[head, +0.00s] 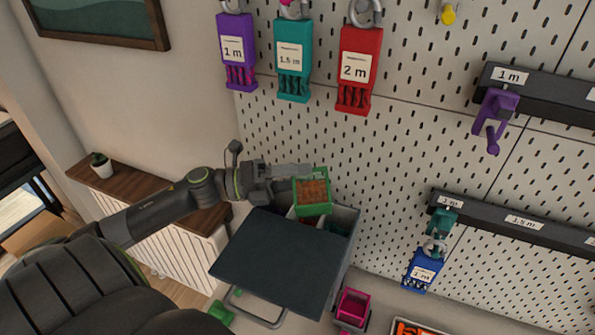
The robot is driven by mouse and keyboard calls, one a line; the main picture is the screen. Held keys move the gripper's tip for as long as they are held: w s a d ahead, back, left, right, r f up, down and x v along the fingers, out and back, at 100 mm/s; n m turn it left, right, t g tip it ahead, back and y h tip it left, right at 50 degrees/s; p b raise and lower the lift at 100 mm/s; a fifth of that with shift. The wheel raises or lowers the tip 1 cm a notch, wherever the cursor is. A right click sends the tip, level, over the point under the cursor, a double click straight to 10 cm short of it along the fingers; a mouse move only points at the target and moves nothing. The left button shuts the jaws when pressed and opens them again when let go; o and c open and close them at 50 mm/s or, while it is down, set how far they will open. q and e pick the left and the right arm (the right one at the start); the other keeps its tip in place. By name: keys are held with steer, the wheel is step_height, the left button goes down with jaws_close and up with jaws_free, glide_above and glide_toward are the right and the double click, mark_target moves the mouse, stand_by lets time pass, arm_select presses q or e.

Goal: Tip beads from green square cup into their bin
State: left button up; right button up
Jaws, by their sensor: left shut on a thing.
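My left gripper (300,183) is shut on the green square cup (326,206), which holds orange-brown beads (312,191). The cup is about upright, its open top facing my camera. It is above the back of a grey box (349,238) with compartments. A dark slanted panel (280,262) covers the front of the box. The cup and gripper hide part of the compartments; something reddish and something dark green show inside. I cannot tell which compartment is under the cup. My right gripper is not in view.
A green object (221,312) lies at lower left. The pegboard (420,130) behind carries labelled purple, teal, red and blue holders.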

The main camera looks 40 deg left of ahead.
arm_select(q)
steer(key=shift+f+n, duration=0.35)
steer(key=shift+n, duration=0.45)
steer(key=n, duration=0.1)
steer(key=f+n, duration=0.1)
steer(key=shift+s+n+t, duration=0.1)
steer(key=shift+n+t, duration=0.3)
steer(key=n, duration=0.1)
steer(key=n+p, duration=0.1)
steer(key=n, duration=0.1)
steer(key=n+y+p, duration=0.1)
steer(key=shift+r+n+t, duration=0.25)
steer(key=shift+n+t, duration=0.05)
steer(key=shift+f+n+p, duration=0.15)
steer(key=shift+n+p, duration=0.4)
steer(key=shift+n, duration=0.25)
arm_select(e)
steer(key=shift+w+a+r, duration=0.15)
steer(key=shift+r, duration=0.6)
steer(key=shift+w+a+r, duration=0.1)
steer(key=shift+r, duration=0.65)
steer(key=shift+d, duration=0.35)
arm_select(q)
steer(key=shift+s, duration=0.1)
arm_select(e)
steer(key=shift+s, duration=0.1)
